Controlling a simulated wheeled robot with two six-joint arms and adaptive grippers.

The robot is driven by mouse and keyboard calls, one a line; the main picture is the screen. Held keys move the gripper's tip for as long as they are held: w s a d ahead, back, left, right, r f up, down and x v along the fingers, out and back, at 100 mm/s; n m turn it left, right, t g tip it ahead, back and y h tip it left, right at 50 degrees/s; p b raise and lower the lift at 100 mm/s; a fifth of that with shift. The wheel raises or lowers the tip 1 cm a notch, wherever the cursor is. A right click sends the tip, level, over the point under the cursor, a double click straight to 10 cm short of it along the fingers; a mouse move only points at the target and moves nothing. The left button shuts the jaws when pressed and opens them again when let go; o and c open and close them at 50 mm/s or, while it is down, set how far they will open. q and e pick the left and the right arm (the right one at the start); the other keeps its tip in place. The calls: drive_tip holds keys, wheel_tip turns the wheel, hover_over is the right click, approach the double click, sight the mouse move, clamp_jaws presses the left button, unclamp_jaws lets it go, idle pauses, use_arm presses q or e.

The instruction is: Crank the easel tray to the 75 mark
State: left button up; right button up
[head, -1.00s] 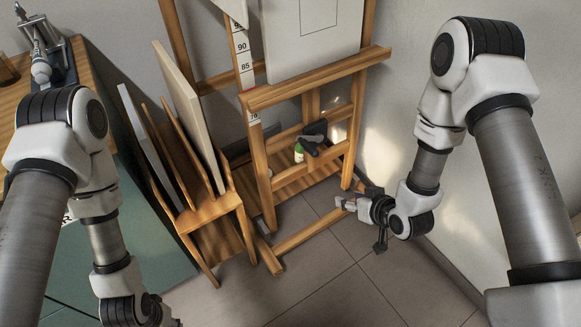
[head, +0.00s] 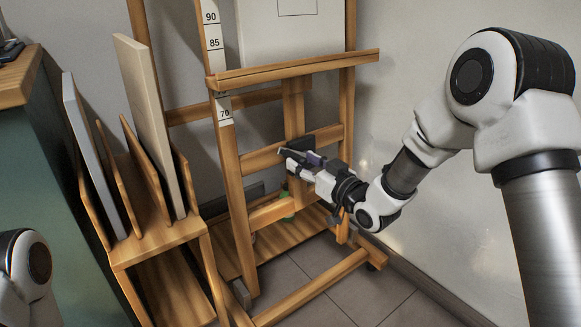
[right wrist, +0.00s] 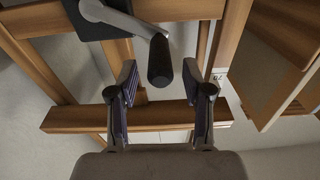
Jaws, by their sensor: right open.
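The wooden easel's tray (head: 300,68) is a horizontal ledge crossing the number scale (head: 213,40). The marks 90 and 85 show above the tray and 70 just below it; the 75 mark cannot be read. My right gripper (head: 296,163) is at the easel's lower frame, below the tray. In the right wrist view, the crank's grey arm (right wrist: 118,18) carries a dark handle (right wrist: 160,62). The handle lies between the open fingers of my right gripper (right wrist: 160,76), with space on both sides. In the head view the crank is largely hidden by the gripper. My left gripper is out of view.
A wooden rack (head: 165,240) with upright panels stands left of the easel, beside a green cabinet (head: 45,150). A pale canvas (head: 290,35) stands above the tray. Bare floor lies at the front right.

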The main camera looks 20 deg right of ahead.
sight(284, 150)
drive_tip(key=x, duration=0.2)
drive_tip(key=b+x, duration=0.1)
drive_tip(key=x, duration=0.1)
drive_tip(key=shift+w+a+f+b, duration=0.1)
drive_tip(key=shift+w+f+b, duration=0.15)
drive_tip(key=shift+w+b, duration=0.05)
drive_tip(key=shift+w+r, duration=0.15)
drive_tip(key=shift+w, duration=0.1)
clamp_jaws()
drive_tip(key=shift+a, duration=0.1)
